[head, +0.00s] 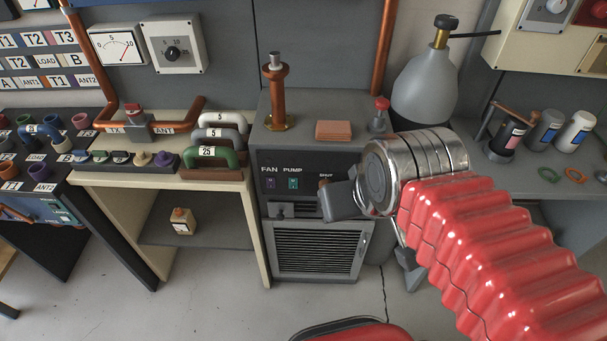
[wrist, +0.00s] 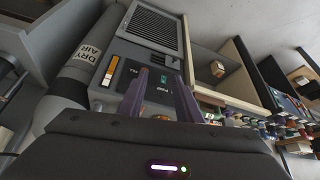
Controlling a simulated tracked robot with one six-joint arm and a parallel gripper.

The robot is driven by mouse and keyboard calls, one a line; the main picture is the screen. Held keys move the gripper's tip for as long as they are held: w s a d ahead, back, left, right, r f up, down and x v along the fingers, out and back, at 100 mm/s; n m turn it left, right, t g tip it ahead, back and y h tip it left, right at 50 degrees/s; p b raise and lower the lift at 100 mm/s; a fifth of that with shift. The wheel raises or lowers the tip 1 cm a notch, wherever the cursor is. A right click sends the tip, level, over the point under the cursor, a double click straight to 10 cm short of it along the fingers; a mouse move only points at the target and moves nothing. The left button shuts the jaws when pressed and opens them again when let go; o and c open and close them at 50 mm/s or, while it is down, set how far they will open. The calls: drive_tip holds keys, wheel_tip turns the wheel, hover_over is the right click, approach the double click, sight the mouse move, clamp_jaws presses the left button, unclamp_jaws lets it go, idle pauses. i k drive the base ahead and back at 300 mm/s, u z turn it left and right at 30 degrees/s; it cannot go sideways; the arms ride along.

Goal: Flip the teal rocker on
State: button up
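The teal rocker (head: 293,183) sits under the PUMP label on the dark front panel of the grey cabinet (head: 310,160). Which way it is set is too small to tell. In the wrist view the rocker (wrist: 163,78) shows small between my two fingers. My gripper (head: 335,203) is in front of the panel, to the right of and lower than the rocker, apart from it in the head view. In the wrist view my gripper (wrist: 160,84) has its fingers spread with a gap and nothing held between them.
A purple rocker (head: 270,183) under FAN is left of the teal one. An amber-lit part (wrist: 110,70) is on the panel. A louvred grille (head: 315,250) lies below. A copper post (head: 277,95) and a red-topped valve (head: 380,112) stand on the cabinet top.

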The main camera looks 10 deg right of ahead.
sight(293, 183)
drive_tip(key=k, duration=1.35)
drive_tip(key=u, duration=0.6)
drive_tip(key=i, duration=1.85)
drive_tip(key=u, duration=0.05)
